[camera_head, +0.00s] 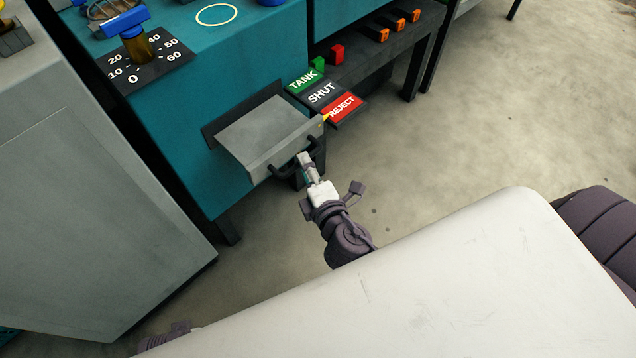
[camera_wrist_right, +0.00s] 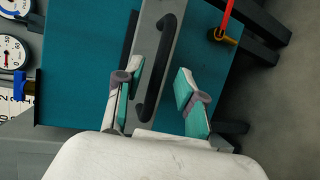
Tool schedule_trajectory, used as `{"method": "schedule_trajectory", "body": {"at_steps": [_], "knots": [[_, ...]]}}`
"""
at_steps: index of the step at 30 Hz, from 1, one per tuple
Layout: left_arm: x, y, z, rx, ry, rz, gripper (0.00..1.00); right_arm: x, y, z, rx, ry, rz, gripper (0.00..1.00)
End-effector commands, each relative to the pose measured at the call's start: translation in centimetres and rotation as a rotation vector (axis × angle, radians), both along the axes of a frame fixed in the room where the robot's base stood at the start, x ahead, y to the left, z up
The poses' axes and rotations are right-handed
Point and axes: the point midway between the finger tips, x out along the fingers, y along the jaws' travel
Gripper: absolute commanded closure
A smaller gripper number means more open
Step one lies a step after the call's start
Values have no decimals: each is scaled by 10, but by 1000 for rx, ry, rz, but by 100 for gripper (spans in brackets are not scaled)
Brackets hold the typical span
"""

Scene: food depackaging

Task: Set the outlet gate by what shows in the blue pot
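The outlet gate (camera_head: 262,125) is a grey box on the teal machine's front, with a black bar handle (camera_head: 285,172). Its yellow pointer (camera_head: 325,118) is beside the red REJECT label (camera_head: 342,107); the SHUT label (camera_head: 321,93) and green TANK label (camera_head: 305,79) lie beyond. My right gripper (camera_head: 306,163) is at the handle. In the right wrist view its fingers (camera_wrist_right: 156,88) are apart, on either side of the black handle (camera_wrist_right: 161,70), with gaps visible. I cannot make out the blue pot or its contents.
A blue-handled brass valve (camera_head: 137,42) stands over a 0-to-60 dial (camera_head: 150,70) on the machine top. A grey cabinet (camera_head: 85,200) stands at left. A dark rack (camera_head: 385,45) with orange parts is behind the labels. Concrete floor (camera_head: 480,120) is clear at right.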

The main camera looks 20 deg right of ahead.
Motion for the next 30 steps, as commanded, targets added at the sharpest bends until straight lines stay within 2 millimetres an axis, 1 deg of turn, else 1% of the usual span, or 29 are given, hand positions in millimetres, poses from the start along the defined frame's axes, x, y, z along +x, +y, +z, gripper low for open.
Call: {"method": "schedule_trajectory", "body": {"at_steps": [1, 6, 9, 12, 15, 18, 30], "knots": [[0, 0, 0, -1, 0, 0, 100, -12, 1, 0, 3, 5, -1, 61], [0, -1, 0, -1, 0, 0, 100, -49, 2, 7, 3, 7, -2, 61], [0, -1, 0, -1, 0, 0, 100, -68, 3, 11, 2, 6, -3, 61], [0, -1, 0, -2, -1, 0, 100, -83, 3, 13, 0, 6, -3, 61], [0, -1, 0, -2, 0, 0, 100, -92, 4, 15, 1, 4, -2, 61], [0, -1, 0, -2, -1, 0, 100, -96, 4, 17, 1, 3, -2, 61], [0, -1, 0, -2, -1, 0, 100, -97, 5, 17, 0, 2, -2, 61]]}}
